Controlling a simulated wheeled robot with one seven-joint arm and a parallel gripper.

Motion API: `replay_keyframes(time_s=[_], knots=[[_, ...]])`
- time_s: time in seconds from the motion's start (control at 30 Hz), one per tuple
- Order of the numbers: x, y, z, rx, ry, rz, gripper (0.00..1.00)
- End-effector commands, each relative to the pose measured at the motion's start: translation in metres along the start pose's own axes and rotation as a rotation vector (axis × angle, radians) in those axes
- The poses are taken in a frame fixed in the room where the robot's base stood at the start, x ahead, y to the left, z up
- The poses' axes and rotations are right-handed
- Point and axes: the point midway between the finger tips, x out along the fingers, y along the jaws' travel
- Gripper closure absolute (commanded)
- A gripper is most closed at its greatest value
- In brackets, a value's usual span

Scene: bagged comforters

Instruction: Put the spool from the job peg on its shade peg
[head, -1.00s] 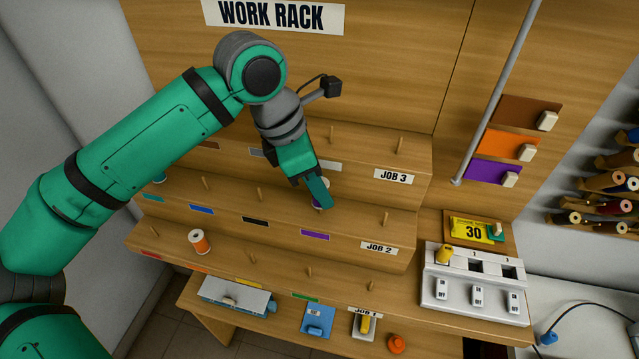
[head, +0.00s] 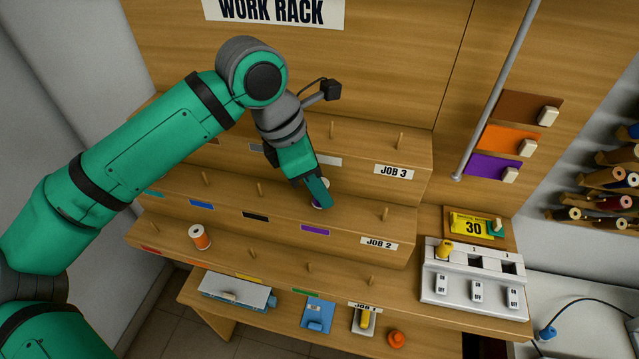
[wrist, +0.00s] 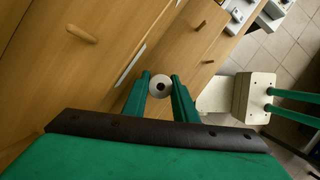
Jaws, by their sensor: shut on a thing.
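My gripper (head: 318,196) is shut on a spool (head: 317,206) at the middle tier, the one labelled JOB 2. The spool has a white end and a sliver of purple thread, mostly hidden by the fingers in the head view. It is right behind the purple shade label (head: 315,230). In the wrist view the spool's round white end (wrist: 161,86) with a dark centre hole sits between the two green fingers. Whether a peg is inside the spool is hidden. The JOB 2 end peg (head: 385,214) is bare.
An orange spool (head: 200,237) stands on the lowest tier near the orange label. Bare pegs stand along the tiers, such as one (head: 258,190) left of my gripper. A white switch box (head: 475,283) and a yellow 30 card (head: 470,229) are at the right.

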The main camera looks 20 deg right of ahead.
Motion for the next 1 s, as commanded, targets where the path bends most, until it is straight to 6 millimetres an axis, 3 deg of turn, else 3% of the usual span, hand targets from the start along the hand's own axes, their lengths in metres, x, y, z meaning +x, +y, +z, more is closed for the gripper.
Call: replay_keyframes(time_s=[1.0], knots=[[0.012, 0.0, -0.004, 0.0, -0.001, 0.0, 1.0]])
